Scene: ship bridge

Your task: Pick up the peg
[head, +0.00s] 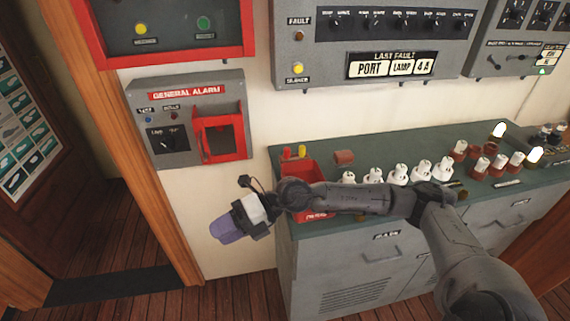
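My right arm comes in from the right across the counter front. Its gripper (232,226) hangs out past the counter's left end, in front of the wall and above the floor. Its purple end points down and left; I cannot tell whether the fingers are open or shut. A red bin (318,172) sits at the counter's left end, partly hidden by my arm. My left gripper is not in view.
Several white lamps (398,173) and a brown-red cylinder (344,157) stand on the green counter top (390,146). More lamps in red-brown bases (481,166) stand to the right, some lit. A general alarm box (185,118) is on the wall. Floor (120,235) is clear at left.

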